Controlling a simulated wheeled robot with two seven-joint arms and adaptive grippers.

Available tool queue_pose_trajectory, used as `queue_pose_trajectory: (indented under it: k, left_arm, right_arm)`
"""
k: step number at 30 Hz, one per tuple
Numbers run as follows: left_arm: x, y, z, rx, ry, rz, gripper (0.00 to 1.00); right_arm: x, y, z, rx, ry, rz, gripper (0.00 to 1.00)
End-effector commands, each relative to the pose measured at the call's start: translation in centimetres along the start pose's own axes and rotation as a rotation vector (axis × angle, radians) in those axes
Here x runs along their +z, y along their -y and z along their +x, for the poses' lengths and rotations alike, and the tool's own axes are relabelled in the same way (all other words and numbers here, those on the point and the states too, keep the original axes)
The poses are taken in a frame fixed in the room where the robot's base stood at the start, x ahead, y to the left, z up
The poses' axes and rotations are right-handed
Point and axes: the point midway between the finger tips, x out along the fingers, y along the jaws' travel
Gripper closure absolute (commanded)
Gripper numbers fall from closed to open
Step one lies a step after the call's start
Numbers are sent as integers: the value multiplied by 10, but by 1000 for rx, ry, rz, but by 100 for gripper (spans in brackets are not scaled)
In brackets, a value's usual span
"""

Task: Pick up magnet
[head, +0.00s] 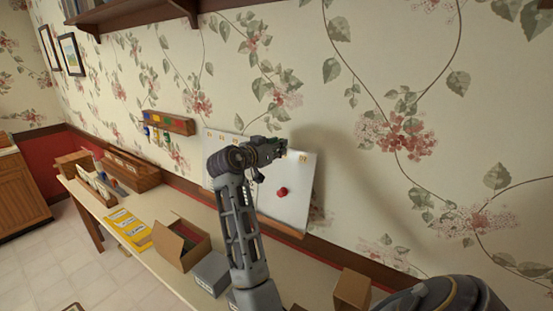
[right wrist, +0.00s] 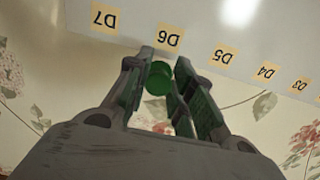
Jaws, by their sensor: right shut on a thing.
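My right gripper (head: 281,147) is at the upper right part of the whiteboard (head: 294,212), near its top edge. In the right wrist view, the gripper (right wrist: 164,60) is shut on a small round green magnet (right wrist: 157,80), held between its fingers. The magnet is just off the board edge by the label D6 (right wrist: 170,38); whether it touches the board cannot be told. A red magnet (head: 282,191) sits on the board below the gripper in the head view. My left gripper is not in view.
A wooden rack (head: 168,123) with colored items hangs left of the board. Below, a long table (head: 130,205) holds an open cardboard box (head: 180,247), a grey box (head: 211,273), yellow papers (head: 128,228) and a brown box (head: 351,290). A shelf (head: 130,12) is above.

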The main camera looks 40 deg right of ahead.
Motion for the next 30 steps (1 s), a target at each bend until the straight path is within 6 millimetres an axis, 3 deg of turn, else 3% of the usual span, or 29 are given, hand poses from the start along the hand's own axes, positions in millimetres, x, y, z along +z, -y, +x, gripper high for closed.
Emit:
queue_pose_trajectory:
  k: [9, 30]
  left_arm:
    - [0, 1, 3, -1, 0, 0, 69]
    - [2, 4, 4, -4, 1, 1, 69]
  right_arm:
    - [-19, 0, -3, 0, 1, 0, 93]
    - [-19, 1, -4, -1, 0, -5, 93]
